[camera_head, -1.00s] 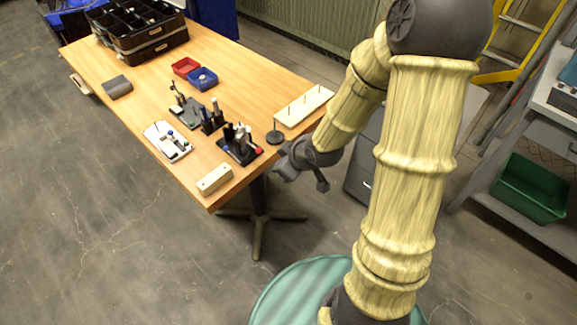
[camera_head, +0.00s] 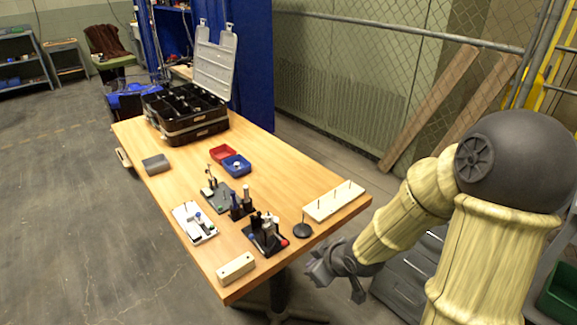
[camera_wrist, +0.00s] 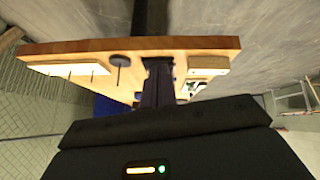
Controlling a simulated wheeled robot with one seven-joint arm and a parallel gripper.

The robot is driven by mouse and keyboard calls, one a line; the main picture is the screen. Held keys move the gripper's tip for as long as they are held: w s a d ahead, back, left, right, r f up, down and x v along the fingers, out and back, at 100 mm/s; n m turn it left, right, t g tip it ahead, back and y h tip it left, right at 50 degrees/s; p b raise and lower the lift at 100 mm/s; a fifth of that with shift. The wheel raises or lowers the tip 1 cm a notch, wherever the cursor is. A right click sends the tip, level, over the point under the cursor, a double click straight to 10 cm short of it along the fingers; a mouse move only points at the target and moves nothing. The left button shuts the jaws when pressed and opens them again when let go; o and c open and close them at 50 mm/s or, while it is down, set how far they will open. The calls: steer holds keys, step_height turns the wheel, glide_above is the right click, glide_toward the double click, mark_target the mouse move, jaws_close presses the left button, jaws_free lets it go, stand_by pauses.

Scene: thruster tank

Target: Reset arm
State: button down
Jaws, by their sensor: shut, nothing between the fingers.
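My arm, covered in pale yellow ribbed sleeves, stands at the right of the head view. It is bent, with my gripper (camera_head: 335,271) hanging off the near right edge of the wooden table (camera_head: 280,160). My gripper is shut and empty, apart from everything on the table. In the wrist view the dark gripper (camera_wrist: 157,85) points toward the table edge, and the table (camera_wrist: 130,46) appears upside down. The fingertips are small and dark in both views.
Near my gripper on the table are a pegged white board (camera_head: 335,202), a round black stand (camera_head: 303,231), a cream block (camera_head: 236,268) and tool holders (camera_head: 266,238). Farther back are red (camera_head: 222,153) and blue (camera_head: 236,165) bins and an open black toolbox (camera_head: 188,112). A green bin (camera_head: 560,295) is at right.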

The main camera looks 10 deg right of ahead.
steer(key=shift+d, duration=0.1)
steer(key=s+d+r+m+g+h, duration=0.2)
steer(key=s+m, duration=0.2)
steer(key=s+d+r+m+g+h, duration=0.2)
steer(key=s+m, duration=0.3)
steer(key=w+p+v, duration=0.2)
steer(key=p+v, duration=1)
steer(key=p, duration=0.1)
steer(key=shift+r, duration=0.6)
steer(key=shift+w, duration=0.2)
stand_by(0.3)
